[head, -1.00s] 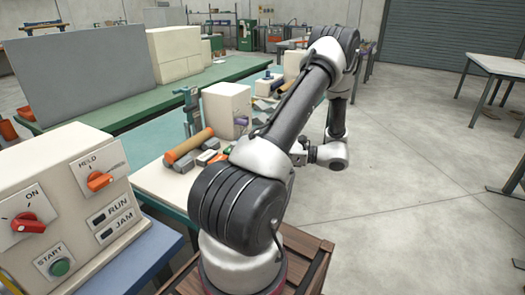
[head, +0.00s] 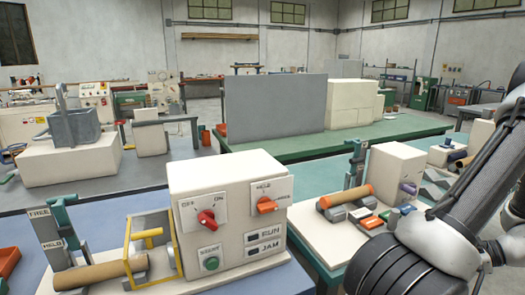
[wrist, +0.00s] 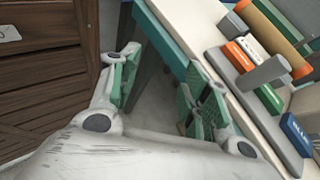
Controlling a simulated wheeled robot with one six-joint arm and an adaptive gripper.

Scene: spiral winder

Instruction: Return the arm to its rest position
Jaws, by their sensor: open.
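My gripper (wrist: 163,85) shows in the wrist view, with its two green-padded fingers spread and nothing between them. It hangs beside the edge of a light work board (wrist: 222,62), over a gap above the floor. In the head view only my arm shows, at the right edge; the gripper is outside that view.
A control box (head: 180,200) with a red switch (head: 206,218), an orange switch (head: 267,205) and a green button (head: 211,263) stands front centre. A wooden crate (wrist: 40,75) is left of my gripper.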

